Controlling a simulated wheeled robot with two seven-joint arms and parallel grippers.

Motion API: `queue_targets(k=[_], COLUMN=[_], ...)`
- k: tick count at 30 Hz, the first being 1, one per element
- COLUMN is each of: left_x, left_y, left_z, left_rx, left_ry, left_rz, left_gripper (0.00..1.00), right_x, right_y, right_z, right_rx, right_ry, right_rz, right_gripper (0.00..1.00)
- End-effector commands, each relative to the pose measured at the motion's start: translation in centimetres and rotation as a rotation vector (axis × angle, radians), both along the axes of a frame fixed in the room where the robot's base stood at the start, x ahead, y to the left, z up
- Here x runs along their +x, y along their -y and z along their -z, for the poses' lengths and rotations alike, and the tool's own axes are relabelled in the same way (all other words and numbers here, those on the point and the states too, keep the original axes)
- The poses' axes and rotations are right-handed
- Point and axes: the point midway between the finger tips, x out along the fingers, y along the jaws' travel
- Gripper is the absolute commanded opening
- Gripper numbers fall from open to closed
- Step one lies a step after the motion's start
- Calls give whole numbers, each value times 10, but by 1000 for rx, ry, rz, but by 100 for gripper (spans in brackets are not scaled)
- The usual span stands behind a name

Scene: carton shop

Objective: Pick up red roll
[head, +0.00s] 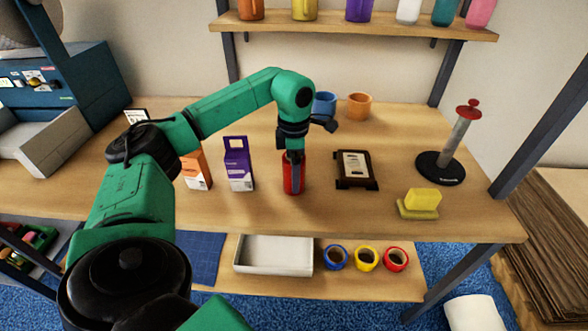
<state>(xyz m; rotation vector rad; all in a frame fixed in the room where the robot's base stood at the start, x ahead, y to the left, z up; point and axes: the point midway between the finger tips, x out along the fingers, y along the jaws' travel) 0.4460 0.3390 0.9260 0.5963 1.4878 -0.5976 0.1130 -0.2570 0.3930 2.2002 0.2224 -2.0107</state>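A red roll (397,259) lies at the right end of a row of rolls on the lower shelf, below the tabletop's front edge. A yellow roll (367,258) and a blue roll (336,257) lie to its left. My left gripper (294,158) points down over a red cylinder (293,180) standing on the tabletop, well above and left of the red roll. Its fingertips overlap the cylinder's top in the picture. I cannot tell whether they grip it. My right gripper is out of view.
A white tray (273,255) sits left of the rolls on the lower shelf. The tabletop (330,215) holds an orange carton (196,170), a purple carton (239,164), a framed stand (356,170), yellow sponges (420,203) and a roll holder (441,167).

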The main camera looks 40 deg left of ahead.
Motion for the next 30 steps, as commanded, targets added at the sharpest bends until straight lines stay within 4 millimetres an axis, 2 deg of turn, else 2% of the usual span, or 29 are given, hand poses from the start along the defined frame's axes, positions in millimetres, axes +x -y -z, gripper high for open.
queue_targets(k=[1, 5, 6, 8, 9, 17, 22, 26, 29, 30], left_x=[0, 0, 0, 0, 0, 1, 2, 2, 2, 1], left_y=[0, 0, 0, 0, 0, 0, 0, 1, 1, 0], left_z=[0, 0, 0, 0, -1, -3, -22, -56, -96, -123], left_rx=[0, 0, 0, 0, -1, -1, -1, -2, -3, 0], left_ry=[0, 0, 0, 0, 1, 2, 6, 9, 11, 8], left_rz=[0, 0, 0, 0, 0, 0, 1, 1, 2, 0], left_gripper=[96, 46, 31, 8, 0, 0, 0, 0, 0, 0], right_x=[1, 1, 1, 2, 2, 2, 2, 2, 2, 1], right_y=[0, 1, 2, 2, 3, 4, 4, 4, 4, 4], right_z=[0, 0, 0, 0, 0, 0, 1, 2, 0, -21], right_rx=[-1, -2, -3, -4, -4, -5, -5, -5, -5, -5], right_ry=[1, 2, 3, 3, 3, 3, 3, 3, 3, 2], right_rz=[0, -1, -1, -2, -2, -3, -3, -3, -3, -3], right_gripper=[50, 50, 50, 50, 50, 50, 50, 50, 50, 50])
